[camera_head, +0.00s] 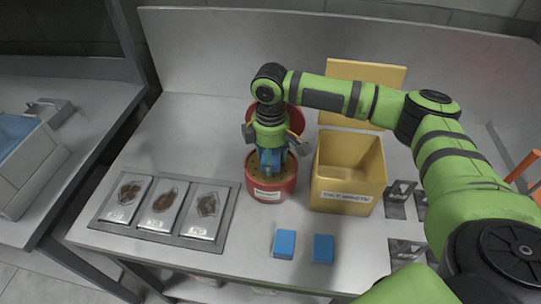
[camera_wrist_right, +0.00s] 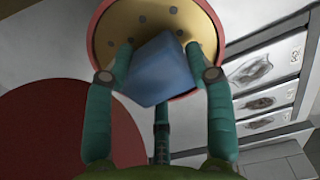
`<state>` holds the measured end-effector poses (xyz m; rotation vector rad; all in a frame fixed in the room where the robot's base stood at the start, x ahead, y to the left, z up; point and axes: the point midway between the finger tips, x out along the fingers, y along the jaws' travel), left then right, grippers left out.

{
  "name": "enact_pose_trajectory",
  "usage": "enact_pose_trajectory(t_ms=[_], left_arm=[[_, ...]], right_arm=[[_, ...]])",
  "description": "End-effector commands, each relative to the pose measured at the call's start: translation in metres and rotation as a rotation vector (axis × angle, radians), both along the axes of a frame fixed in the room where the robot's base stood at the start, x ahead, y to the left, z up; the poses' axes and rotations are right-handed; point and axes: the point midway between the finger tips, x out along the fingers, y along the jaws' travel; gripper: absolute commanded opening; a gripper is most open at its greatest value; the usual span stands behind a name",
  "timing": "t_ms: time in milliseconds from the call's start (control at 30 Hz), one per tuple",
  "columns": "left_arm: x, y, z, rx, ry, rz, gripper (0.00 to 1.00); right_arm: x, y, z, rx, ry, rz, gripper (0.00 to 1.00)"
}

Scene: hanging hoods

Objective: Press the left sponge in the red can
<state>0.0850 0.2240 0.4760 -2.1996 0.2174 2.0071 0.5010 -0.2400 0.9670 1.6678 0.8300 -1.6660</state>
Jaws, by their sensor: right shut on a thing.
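The red can (camera_head: 267,191) stands on the steel table with a yellow, perforated top inside its rim. It also shows in the wrist view (camera_wrist_right: 97,30), with dark holes in the yellow surface (camera_wrist_right: 200,22). My right gripper (camera_head: 270,165) points down over the can, shut on a blue sponge (camera_wrist_right: 160,70). The sponge is tilted between the fingers in the wrist view and lies at or just above the yellow surface; I cannot tell if it touches. Two more blue sponges, a left one (camera_head: 284,243) and a right one (camera_head: 323,248), lie near the front edge. My left gripper is out of view.
A red round lid (camera_head: 293,118) stands behind the can, partly hidden by my arm. A yellow open box (camera_head: 341,194) is close on the right. A tray with several dark-patterned plates (camera_head: 205,212) lies left. Metal brackets (camera_head: 399,192) stand right of the box.

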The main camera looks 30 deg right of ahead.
Motion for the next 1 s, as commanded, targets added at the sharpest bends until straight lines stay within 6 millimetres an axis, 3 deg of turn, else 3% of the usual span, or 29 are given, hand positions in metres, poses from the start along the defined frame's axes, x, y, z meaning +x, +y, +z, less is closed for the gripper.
enact_pose_trajectory(t_ms=[1000], left_arm=[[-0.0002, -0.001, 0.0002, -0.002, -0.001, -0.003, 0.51]], right_arm=[[-0.0001, 0.0003, -0.0075, 0.001, 0.001, 0.001, 0.28]])
